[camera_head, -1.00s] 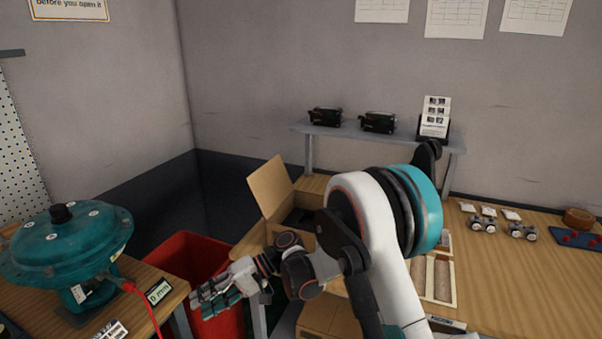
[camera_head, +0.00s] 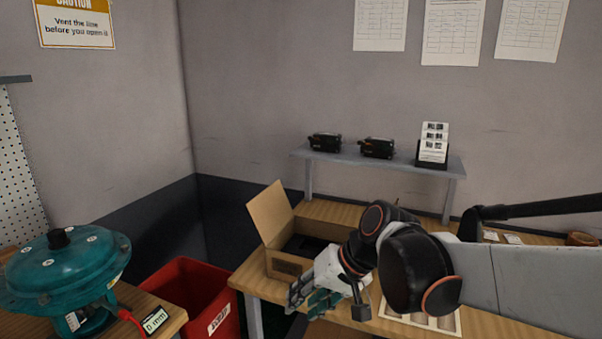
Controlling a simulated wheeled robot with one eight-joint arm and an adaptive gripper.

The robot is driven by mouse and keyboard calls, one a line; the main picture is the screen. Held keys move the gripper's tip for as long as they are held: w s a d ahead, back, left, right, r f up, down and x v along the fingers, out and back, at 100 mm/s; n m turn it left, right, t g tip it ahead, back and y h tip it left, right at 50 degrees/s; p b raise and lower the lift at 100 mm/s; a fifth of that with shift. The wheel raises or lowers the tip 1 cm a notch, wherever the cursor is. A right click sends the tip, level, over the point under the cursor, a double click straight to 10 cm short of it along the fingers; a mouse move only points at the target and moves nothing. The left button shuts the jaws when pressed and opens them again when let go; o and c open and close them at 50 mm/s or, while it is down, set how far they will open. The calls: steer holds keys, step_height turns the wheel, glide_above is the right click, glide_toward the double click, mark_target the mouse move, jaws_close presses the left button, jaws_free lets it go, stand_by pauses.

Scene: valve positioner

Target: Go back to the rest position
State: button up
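My gripper (camera_head: 314,302) is in the lower middle of the head view, in front of the open cardboard box and over the front edge of the wooden bench. Its teal-padded fingers point down and to the left. Whether they are apart or together is hard to make out, and I see nothing held in them. My arm reaches in from the right and hides part of the bench and the tray behind it.
An open cardboard box (camera_head: 282,265) stands on the bench. A red scrap bin (camera_head: 197,283) stands left of the bench. A teal valve actuator (camera_head: 70,268) is at the lower left. A raised shelf (camera_head: 385,160) holds two black devices and a card holder (camera_head: 432,152).

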steer(key=s+d+t+h, duration=0.2)
steer(key=s+d+h, duration=0.1)
steer(key=s+d, duration=0.4)
steer(key=s+d+t+h, duration=0.2)
steer(key=s+d, duration=0.4)
steer(key=d, duration=0.6)
steer(key=shift+s+m+h, duration=0.4)
steer(key=shift+h, duration=0.2)
steer(key=shift+a, duration=0.1)
